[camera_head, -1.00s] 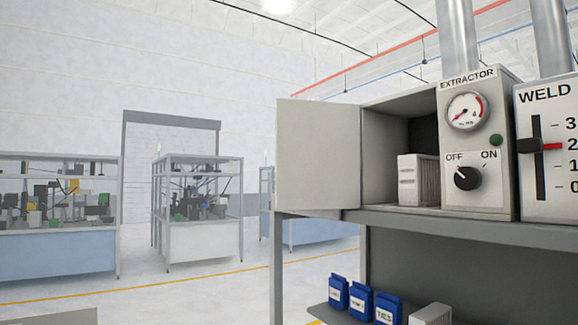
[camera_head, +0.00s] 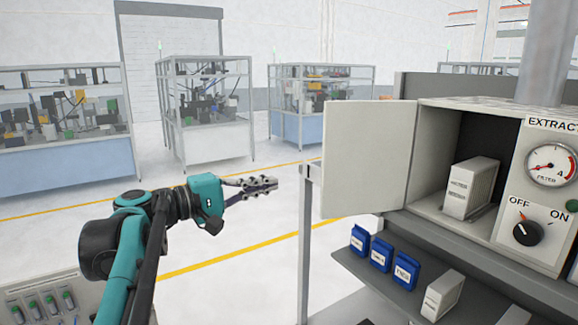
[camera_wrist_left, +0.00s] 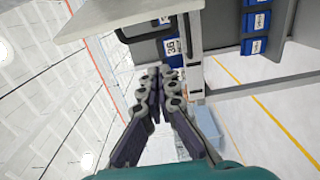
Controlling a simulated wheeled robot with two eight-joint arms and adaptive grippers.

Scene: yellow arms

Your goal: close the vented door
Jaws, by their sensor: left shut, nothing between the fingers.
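The vented door (camera_head: 366,157) is a pale flat panel that stands swung open to the left of the extractor cabinet (camera_head: 468,125). No vent slots can be made out on the face that shows. The cabinet's opening is uncovered and a white filter block (camera_head: 470,187) stands inside. My left gripper (camera_head: 272,186) is shut and empty, to the left of the door and apart from it. In the left wrist view the closed fingers (camera_wrist_left: 163,75) point toward the shelf frame, with a pale panel, probably the door (camera_wrist_left: 125,20), above them. My right gripper is not in view.
Blue containers (camera_head: 380,254) and a white block (camera_head: 442,295) stand on the lower shelf. A grey post (camera_head: 305,240) holds up the bench at its left end. The floor between my left arm and the bench is clear. Glass-walled workstations (camera_head: 205,110) stand farther back.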

